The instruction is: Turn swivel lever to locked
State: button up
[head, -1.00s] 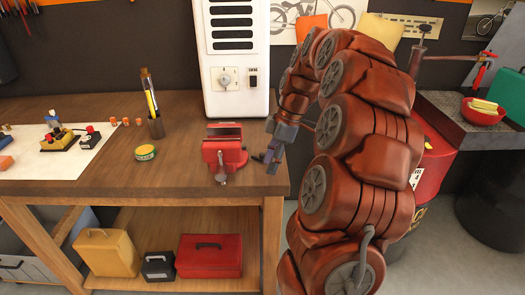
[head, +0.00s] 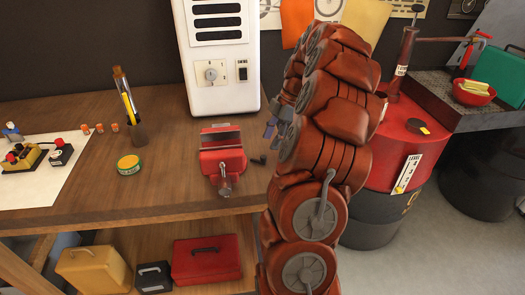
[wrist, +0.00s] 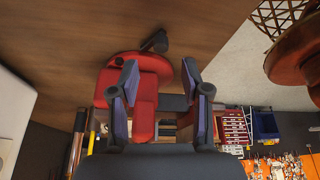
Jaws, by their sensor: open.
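A red vise (head: 222,160) stands near the front right edge of the wooden workbench. A short dark lever with a knob end (head: 258,160) sticks out at the right of its base; it looks like the swivel lever. In the wrist view the vise (wrist: 145,105) lies between and left of my fingers, and the lever (wrist: 155,41) points out beyond the fingertips. My gripper (wrist: 160,70) is open and empty, apart from the lever. In the head view my gripper (head: 273,125) shows just behind and right of the vise, partly hidden by my arm.
A white machine (head: 220,60) with a dial stands behind the vise. A green-yellow tin (head: 129,165) and a pen holder (head: 136,130) are to the left. A red drum (head: 400,150) stands right of the bench. The bench front between tin and vise is clear.

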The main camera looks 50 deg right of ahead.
aim_at(264, 156)
jog(key=shift+p+x, duration=1)
jog(key=shift+x, duration=2.2)
jog(key=shift+a, duration=0.1)
grip_shut()
